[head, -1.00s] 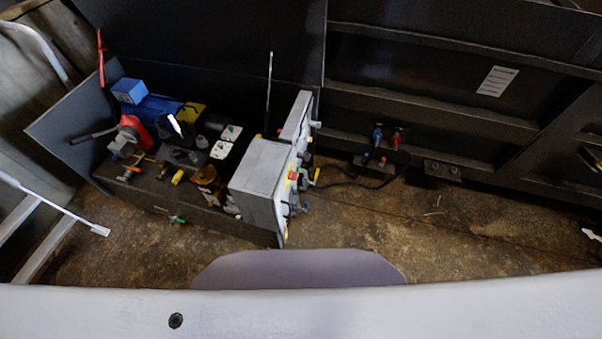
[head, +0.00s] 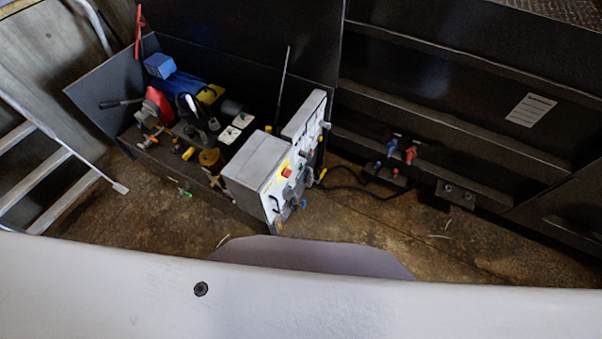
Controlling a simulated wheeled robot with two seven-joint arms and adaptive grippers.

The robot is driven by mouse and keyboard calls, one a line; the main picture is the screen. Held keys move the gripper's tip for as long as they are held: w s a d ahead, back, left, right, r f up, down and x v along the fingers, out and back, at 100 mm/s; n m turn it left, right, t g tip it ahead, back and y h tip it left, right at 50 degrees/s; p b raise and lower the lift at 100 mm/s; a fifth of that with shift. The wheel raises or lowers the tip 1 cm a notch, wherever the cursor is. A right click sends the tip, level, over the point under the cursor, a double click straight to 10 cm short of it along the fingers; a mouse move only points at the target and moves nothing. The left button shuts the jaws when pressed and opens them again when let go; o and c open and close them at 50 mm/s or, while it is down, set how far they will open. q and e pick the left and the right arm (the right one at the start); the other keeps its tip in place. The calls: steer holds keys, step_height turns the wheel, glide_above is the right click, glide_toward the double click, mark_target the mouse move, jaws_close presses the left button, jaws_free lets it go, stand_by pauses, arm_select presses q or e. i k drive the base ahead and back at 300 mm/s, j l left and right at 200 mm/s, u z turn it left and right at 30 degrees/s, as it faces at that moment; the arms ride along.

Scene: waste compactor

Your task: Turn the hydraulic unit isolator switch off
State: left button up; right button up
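The hydraulic unit (head: 185,118) stands in an open dark housing at the upper left of the head view. Grey control boxes are fixed at its right end: a nearer box (head: 252,163) and a narrower panel (head: 303,117) behind it. The nearer box's right face carries a red-on-yellow switch (head: 286,169), which may be the isolator; it is small and seen at a steep angle, so its setting cannot be read. Other knobs and connectors sit beside it. Neither of my grippers is in view.
A dark ribbed metal wall (head: 440,100) runs behind and to the right, with red and blue hose couplings (head: 400,152) low on it. A black cable lies on the floor. The brown floor (head: 370,222) is clear in front of the panel. A ladder-like frame (head: 50,170) stands at the left.

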mark_target(286, 172)
steer(key=l+u, duration=0.2)
steer(key=l, duration=0.6)
steer(key=l+u, duration=0.2)
steer(key=l, duration=0.65)
steer(key=l+u, duration=0.2)
steer(key=l, duration=0.6)
steer(key=k, duration=0.05)
